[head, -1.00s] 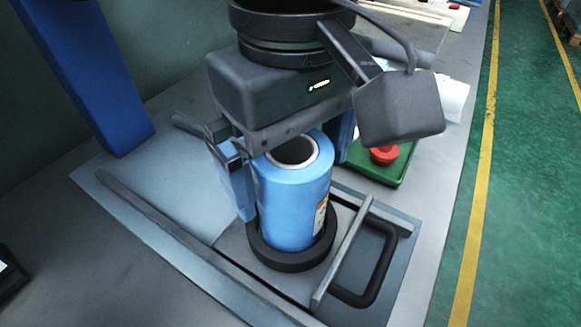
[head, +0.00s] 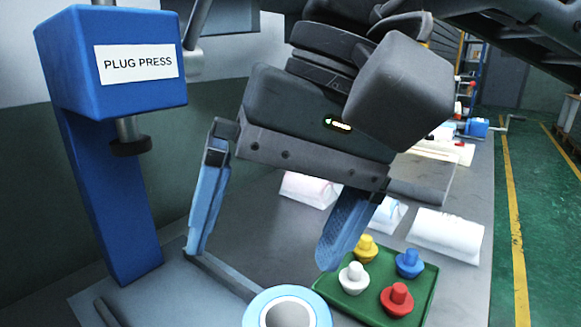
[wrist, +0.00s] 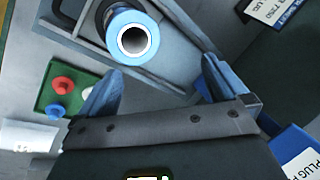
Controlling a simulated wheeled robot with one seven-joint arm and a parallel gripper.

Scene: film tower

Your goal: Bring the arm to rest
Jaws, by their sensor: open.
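My gripper (head: 268,232) has its two blue fingers spread wide with nothing between them. It is raised above the bench, tilted in the head view. A blue film roll (head: 254,312) with a pale core stands below it, cut off by the bottom edge of the head view. In the wrist view the roll (wrist: 122,26) stands upright in the dark round holder, beyond the fingertips (wrist: 160,85) and apart from them.
The blue plug press (head: 100,160) stands at the left, close to my gripper. A green tray (head: 425,290) holds yellow, blue, white and red plugs. White bags (head: 445,232) lie behind it. A dark handle (wrist: 57,18) shows beside the holder.

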